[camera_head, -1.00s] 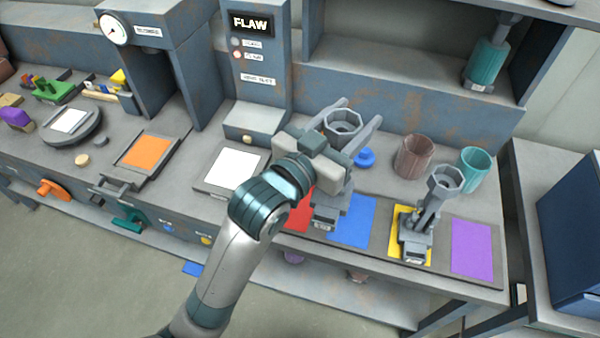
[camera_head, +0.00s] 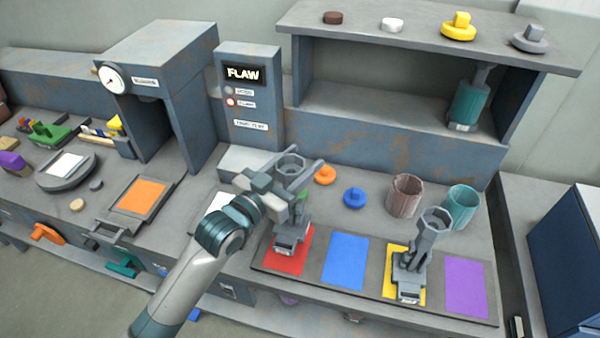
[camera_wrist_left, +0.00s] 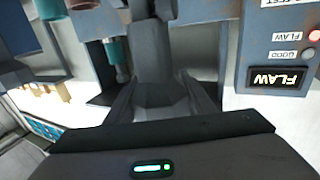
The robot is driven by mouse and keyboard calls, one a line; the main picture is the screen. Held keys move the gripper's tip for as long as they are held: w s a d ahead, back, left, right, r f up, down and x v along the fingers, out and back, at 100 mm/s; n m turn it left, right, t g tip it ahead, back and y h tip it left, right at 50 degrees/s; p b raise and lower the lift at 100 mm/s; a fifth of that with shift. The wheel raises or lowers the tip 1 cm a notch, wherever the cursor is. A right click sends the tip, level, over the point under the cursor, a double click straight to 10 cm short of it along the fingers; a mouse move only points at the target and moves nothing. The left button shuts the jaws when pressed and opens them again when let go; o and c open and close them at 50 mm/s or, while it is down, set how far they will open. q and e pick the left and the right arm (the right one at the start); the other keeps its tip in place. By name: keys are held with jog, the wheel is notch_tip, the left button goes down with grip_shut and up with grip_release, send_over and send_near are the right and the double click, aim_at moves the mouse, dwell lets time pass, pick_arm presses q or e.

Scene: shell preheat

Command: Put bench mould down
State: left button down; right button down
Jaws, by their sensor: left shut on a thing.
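The bench mould (camera_head: 290,238) is a grey piece with an eight-sided cup on top and a labelled foot. My left gripper (camera_head: 299,168) is shut around it, with a finger on each side below the cup rim. The mould is upright over the red mat (camera_head: 285,266); I cannot tell whether its foot touches. In the left wrist view the dark grey mould (camera_wrist_left: 153,75) fills the space between the fingers. A similar grey mould (camera_head: 432,232) stands on the yellow mat (camera_head: 391,287). My right gripper is in neither view.
The blue mat (camera_head: 345,262) and purple mat (camera_head: 465,285) are bare. Brown (camera_head: 404,196) and teal (camera_head: 461,205) cups stand behind, with blue (camera_head: 354,197) and orange (camera_head: 325,175) knobbed pieces. The FLAW panel (camera_head: 250,100) rises behind left; a shelf (camera_head: 350,104) holds a teal mould (camera_head: 467,102).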

pick_arm(q)
jog(key=shift+f+p, duration=0.6)
jog(key=shift+f, duration=1.35)
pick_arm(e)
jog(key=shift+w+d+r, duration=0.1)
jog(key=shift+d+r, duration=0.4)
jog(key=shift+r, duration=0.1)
pick_arm(q)
jog(key=shift+f, duration=0.1)
jog(key=c, duration=0.8)
grip_release()
jog(key=shift+c, duration=0.2)
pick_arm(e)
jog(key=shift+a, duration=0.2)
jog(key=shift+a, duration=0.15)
pick_arm(q)
jog(key=b+v, duration=0.3)
jog(key=v, duration=0.9)
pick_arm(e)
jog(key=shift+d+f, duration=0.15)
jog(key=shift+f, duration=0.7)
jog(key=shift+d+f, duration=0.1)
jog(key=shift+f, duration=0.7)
